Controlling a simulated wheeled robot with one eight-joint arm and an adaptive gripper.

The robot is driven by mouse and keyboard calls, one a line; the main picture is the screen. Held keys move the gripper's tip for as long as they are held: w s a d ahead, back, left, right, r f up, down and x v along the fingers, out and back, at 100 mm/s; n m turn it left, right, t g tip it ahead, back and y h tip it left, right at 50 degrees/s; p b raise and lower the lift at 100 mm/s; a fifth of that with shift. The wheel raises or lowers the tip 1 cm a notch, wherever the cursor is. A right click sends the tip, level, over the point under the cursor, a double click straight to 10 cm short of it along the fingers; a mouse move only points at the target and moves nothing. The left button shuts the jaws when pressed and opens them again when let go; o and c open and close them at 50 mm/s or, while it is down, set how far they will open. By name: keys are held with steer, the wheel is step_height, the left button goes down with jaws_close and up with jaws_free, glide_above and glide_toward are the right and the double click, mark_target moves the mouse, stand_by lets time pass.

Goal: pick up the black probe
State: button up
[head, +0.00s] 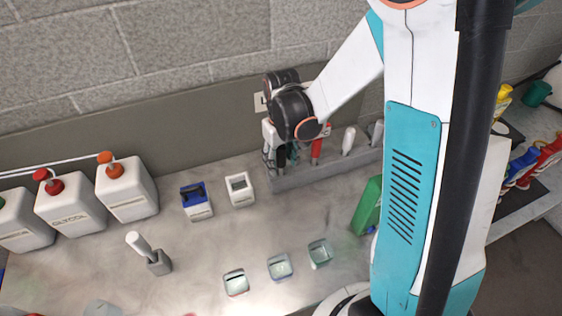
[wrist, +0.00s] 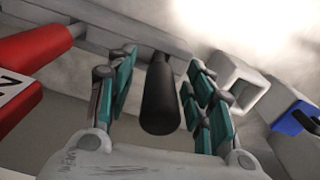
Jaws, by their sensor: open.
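The black probe (wrist: 160,96) shows in the wrist view as a dark cylinder, its far end at the grey rack (wrist: 90,38). My gripper (wrist: 163,75) is open, with one finger on each side of the probe. Gaps show between the probe and both fingers, so the probe is between them but not gripped. In the head view my gripper (head: 281,157) is at the left end of the grey rack (head: 325,172) near the wall. There the probe is mostly hidden behind my gripper and wrist.
A red probe (head: 316,146) stands right beside my gripper in the rack, with grey-white probes (head: 348,140) further right. A white box (head: 240,189) and a blue-topped box (head: 196,200) stand to the left. A green box (head: 367,206) is at the right. The wall is close behind.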

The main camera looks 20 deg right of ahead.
jaws_close()
steer(key=shift+r, duration=0.15)
